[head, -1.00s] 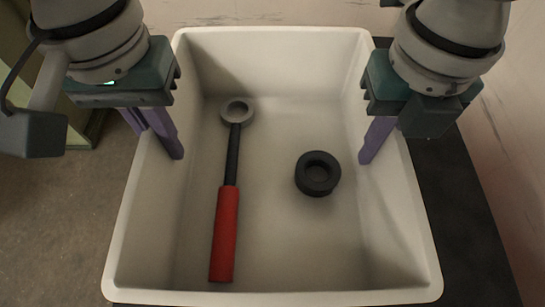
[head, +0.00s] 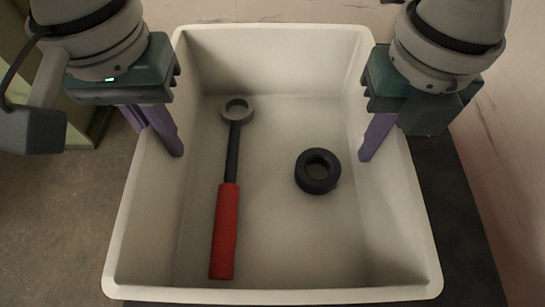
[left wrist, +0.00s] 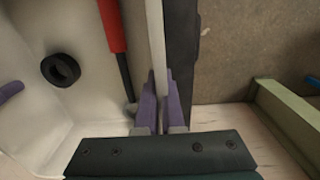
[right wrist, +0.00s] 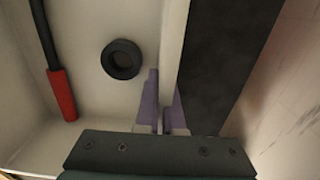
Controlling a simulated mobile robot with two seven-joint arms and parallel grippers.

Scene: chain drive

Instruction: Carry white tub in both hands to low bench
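The white tub (head: 270,285) fills the middle of the head view, its opening facing up. My left gripper (head: 162,142) is shut on its left wall, one purple finger inside and one outside. The left wrist view shows the fingers (left wrist: 158,100) straddling that wall. My right gripper (head: 374,145) is shut on the right wall; its outer finger is mostly hidden in the head view. The right wrist view shows its fingers (right wrist: 162,100) on both sides of the wall. Inside the tub lie a red-handled tool (head: 226,220) with a ring head and a black ring (head: 331,182).
A dark surface (head: 455,220) runs beneath and to the right of the tub; I cannot tell whether the tub touches it. Brown floor (head: 50,220) and a green frame (head: 90,130) show at the left.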

